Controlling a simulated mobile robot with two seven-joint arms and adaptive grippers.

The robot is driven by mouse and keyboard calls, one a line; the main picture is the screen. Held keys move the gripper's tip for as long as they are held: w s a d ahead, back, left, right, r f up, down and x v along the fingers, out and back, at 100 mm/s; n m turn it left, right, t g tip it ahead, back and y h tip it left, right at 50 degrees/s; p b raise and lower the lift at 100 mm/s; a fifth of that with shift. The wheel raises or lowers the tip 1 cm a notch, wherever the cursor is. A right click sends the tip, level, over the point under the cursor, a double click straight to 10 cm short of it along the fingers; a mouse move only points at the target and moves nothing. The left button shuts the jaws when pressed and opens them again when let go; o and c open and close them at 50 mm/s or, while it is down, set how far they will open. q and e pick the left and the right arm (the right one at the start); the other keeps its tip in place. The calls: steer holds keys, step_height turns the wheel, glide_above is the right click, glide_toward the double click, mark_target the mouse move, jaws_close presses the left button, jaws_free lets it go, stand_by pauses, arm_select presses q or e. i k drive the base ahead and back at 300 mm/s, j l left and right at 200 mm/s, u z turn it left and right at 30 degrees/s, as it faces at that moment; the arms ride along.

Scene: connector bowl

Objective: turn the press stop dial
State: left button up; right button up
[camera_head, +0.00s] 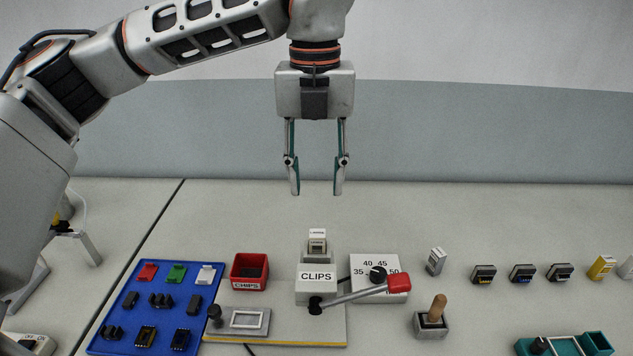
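The press stop dial (378,274) is a black knob on a white box (393,292) printed with 35, 40, 45 and 50. A grey lever with a red handle (398,284) passes in front of the box and hides part of its face. My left gripper (316,190) points down with its two fingers apart and nothing between them. It is above and to the left of the dial in the picture, clear of the table items. My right gripper is not in view.
The lever belongs to a white press labelled CLIPS (316,285). A red CHIPS bin (249,271) and a blue parts board (150,308) lie to the left. A wooden-handled tool (435,312) stands to the right, with several small connectors beyond. The table behind is clear.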

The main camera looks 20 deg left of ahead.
mark_target(378, 276)
steer(key=k, duration=1.5)
